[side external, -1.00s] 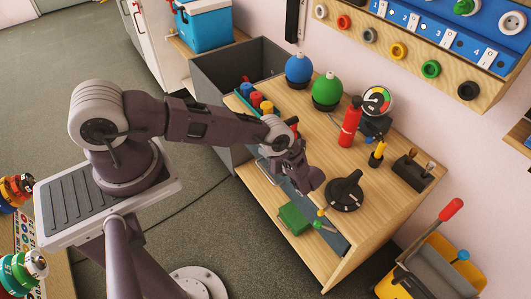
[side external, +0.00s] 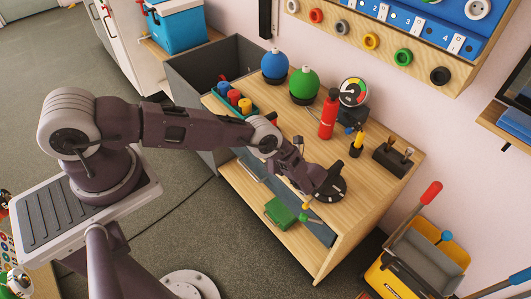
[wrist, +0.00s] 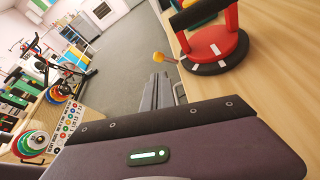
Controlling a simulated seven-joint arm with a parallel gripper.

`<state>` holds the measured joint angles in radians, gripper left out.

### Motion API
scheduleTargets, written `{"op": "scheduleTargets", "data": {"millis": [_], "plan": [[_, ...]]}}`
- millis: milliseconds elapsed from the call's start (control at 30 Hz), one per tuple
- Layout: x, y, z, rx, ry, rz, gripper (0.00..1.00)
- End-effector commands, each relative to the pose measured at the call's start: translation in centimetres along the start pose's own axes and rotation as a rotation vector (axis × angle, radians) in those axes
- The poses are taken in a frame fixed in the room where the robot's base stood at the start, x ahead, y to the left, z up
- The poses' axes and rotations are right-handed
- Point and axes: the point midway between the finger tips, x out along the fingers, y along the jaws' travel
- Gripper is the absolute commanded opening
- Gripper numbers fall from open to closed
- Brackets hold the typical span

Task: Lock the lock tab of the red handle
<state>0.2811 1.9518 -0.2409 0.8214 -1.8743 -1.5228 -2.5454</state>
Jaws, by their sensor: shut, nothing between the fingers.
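In the wrist view the red handle (wrist: 215,42) is a red arch with a dark grip, standing on a red disc with a black base ring. A short lever with a yellow-orange knob (wrist: 159,57) sticks out from its left side; it appears to be the lock tab. In the side view the handle is mostly hidden by my arm; a small red part (side external: 274,121) shows above it.
A red extinguisher-like bottle (side external: 328,115), green ball (side external: 304,84), blue ball (side external: 275,64) and gauge (side external: 353,92) stand at the bench's back. A teal tray (side external: 221,96) is at its far left. A green box (side external: 280,212) sits below the front edge. Open floor lies left.

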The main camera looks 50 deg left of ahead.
Motion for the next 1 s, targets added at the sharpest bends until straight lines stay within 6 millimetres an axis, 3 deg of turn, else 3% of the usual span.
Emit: {"op": "scheduleTargets", "data": {"millis": [100,233,633,700,767,833,900,1000], "plan": [[-2.2,-0.5,-0.3,-0.002,0.002,-0.002,0.00],[-3.5,-0.8,-0.3,-0.001,0.002,-0.002,0.00],[-3.9,-0.8,-0.2,0.001,0.001,0.001,0.00],[-4.4,-1.6,0.4,0.009,0.006,-0.024,0.00],[-5.7,-3.7,2.0,0.033,0.017,-0.091,0.00],[-8.4,-7.4,5.4,0.087,0.025,-0.223,0.00],[-11.9,-11.5,9.9,0.167,0.012,-0.389,0.00],[-17.6,-15.9,16.8,0.300,-0.055,-0.624,0.00]]}}
